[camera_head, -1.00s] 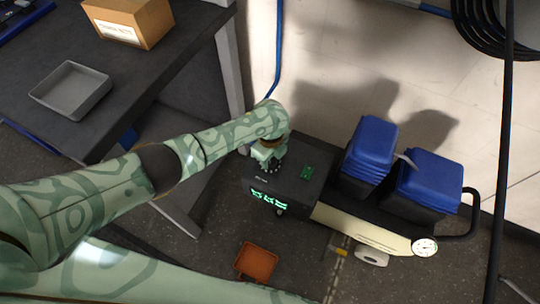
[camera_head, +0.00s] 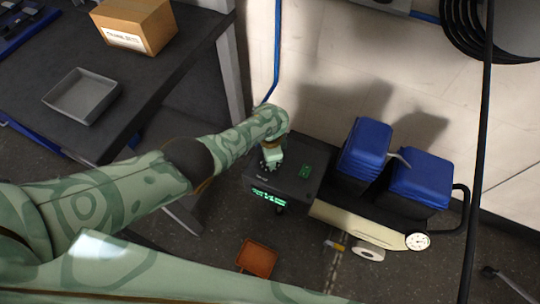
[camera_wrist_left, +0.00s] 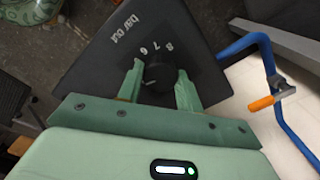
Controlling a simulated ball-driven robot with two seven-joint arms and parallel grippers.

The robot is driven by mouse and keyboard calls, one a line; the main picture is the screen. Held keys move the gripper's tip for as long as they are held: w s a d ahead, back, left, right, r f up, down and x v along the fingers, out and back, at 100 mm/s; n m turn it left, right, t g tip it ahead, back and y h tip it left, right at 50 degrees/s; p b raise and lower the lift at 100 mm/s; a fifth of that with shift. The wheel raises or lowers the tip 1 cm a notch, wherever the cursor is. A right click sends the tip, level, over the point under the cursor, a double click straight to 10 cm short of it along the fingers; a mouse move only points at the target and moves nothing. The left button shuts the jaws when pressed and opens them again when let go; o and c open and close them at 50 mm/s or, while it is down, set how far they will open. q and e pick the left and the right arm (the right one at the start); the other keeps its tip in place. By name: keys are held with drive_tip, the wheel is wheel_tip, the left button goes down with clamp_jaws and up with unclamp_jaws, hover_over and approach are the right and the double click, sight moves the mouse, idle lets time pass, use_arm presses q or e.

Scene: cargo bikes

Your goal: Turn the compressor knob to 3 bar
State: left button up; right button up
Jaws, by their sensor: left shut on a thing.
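The compressor's dark control box (camera_head: 312,158) stands on the floor in the middle of the head view, with a lit green display on its front. My left gripper (camera_head: 270,167) reaches down onto its top. In the left wrist view, my left gripper (camera_wrist_left: 160,82) has its two green fingers on either side of the black round knob (camera_wrist_left: 157,76), shut on it. White printing reading "bar out" and the numbers 6, 7 and 8 shows around the knob. The other numbers are hidden, and I cannot tell the setting. My right gripper is not in view.
The compressor's cream tank (camera_head: 355,226), blue covers (camera_head: 421,178) and round gauge (camera_head: 418,241) are right of the box. A dark table (camera_head: 185,50) with a cardboard box (camera_head: 135,25) and grey tray (camera_head: 82,95) is left. An orange tray (camera_head: 257,260) lies on the floor.

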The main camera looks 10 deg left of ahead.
use_arm(q)
drive_tip(key=shift+n, duration=1.6)
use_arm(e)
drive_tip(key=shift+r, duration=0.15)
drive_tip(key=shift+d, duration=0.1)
use_arm(q)
drive_tip(key=o, duration=1)
wheel_tip(320, 180, up, 16)
drive_tip(key=p, duration=1.2)
drive_tip(key=shift+r, duration=0.1)
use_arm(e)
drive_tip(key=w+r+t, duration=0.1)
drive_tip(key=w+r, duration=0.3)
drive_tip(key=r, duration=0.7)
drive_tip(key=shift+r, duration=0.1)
